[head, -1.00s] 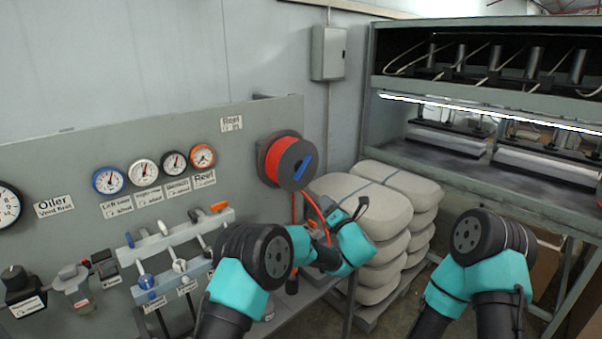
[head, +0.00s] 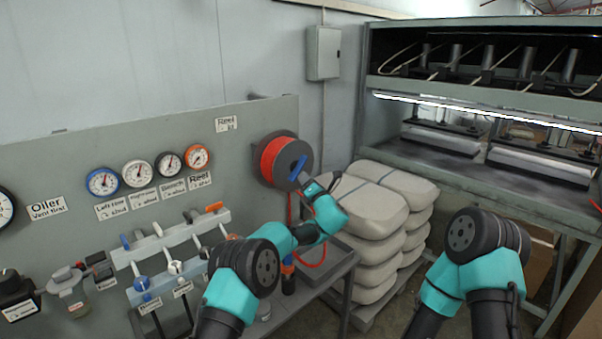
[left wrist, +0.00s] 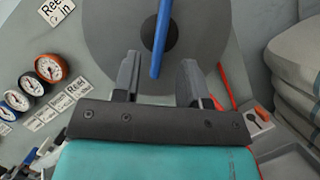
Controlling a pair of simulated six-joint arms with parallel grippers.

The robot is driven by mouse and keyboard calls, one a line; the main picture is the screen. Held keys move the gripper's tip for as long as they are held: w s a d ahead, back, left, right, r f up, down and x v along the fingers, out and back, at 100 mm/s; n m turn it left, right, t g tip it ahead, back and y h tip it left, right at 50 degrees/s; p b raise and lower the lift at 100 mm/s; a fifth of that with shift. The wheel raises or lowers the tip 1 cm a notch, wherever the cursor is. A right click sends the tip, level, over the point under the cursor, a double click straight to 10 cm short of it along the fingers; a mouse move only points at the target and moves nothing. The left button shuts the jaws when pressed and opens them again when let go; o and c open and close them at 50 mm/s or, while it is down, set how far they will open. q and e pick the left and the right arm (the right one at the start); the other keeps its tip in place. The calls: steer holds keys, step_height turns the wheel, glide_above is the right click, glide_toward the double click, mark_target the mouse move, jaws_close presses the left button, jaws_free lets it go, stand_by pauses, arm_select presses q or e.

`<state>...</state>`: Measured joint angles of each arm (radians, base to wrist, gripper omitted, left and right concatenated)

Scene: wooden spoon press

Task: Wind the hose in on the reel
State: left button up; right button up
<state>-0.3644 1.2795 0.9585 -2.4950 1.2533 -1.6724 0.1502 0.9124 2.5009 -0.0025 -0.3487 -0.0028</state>
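The hose reel (head: 284,160) is mounted on the grey panel, with orange-red hose wound on its drum and a dark disc facing me. A blue crank bar (head: 299,167) crosses the disc; it also shows in the left wrist view (left wrist: 161,38). The loose red hose (head: 318,259) hangs below the reel and curves over the bench. My left gripper (left wrist: 158,75) is open in front of the disc, with the blue bar's lower end between its fingers and a gap on each side. In the head view its fingertips are hard to make out. My right gripper is not in view.
Several gauges (head: 170,163) and a valve rack (head: 168,254) are on the panel to the left. Stacked pale sacks (head: 368,207) stand right of the reel. A grey tray-like bench (head: 338,263) lies below it. The press (head: 480,150) is at the right.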

mark_target(300, 170)
arm_select(q)
steer(key=shift+x, duration=2.7)
jaws_close()
